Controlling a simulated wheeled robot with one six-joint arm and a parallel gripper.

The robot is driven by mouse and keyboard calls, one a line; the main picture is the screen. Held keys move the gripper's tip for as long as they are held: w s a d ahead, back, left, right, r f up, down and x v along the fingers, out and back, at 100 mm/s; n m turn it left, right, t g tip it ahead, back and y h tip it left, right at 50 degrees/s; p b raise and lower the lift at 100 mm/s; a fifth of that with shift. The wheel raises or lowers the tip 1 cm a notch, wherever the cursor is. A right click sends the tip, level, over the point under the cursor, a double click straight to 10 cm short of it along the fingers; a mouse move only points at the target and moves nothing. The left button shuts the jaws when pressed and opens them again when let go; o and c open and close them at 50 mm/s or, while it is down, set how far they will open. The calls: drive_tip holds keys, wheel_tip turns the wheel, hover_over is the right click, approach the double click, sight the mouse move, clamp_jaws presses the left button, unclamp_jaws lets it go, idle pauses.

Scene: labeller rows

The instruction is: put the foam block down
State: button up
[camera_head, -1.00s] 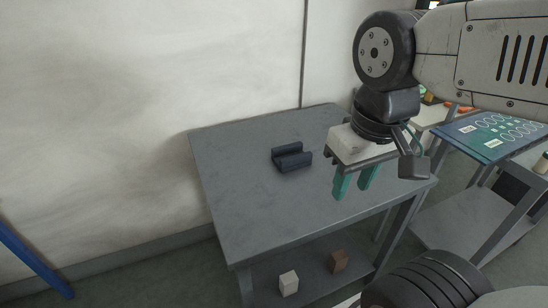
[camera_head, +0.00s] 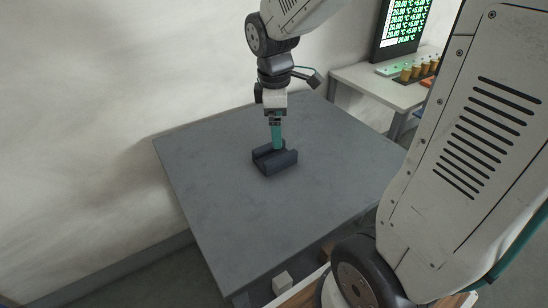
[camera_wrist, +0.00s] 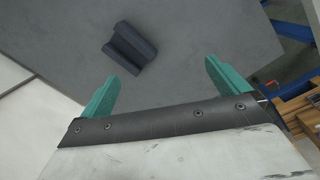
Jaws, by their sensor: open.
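A dark blue-grey block with a groove along its top (camera_head: 275,164) rests on the grey tabletop (camera_head: 240,220); it looks like the foam block, though its material cannot be told. My gripper (camera_head: 277,147) points down just above the block in the head view, its teal fingers overlapping the block's far side. In the wrist view, the block (camera_wrist: 130,48) lies beyond the fingertips, left of the middle between them. The fingers (camera_wrist: 161,72) are wide apart with nothing between them. A gap shows between them and the block.
The tabletop around the block is clear. A pale cube (camera_head: 282,283) is low down below the table's front edge. A wall stands behind and left.

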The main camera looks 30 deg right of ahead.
sight(275, 152)
drive_tip(key=w+d+f+n, duration=0.1)
drive_tip(key=w+f+n, duration=0.1)
drive_tip(key=f, duration=0.4)
drive_tip(key=w+d+f+n, duration=0.2)
drive_tip(key=w+f, duration=0.2)
drive_tip(key=f, duration=0.2)
drive_tip(key=w+d+f+n, duration=0.2)
drive_tip(key=w+f+n, duration=0.1)
drive_tip(key=f, duration=0.4)
drive_tip(key=shift+w+d+g, duration=0.2)
drive_tip(key=shift+g, duration=0.1)
drive_tip(key=c, duration=1)
drive_tip(key=shift+o, duration=0.2)
drive_tip(key=shift+r, duration=0.1)
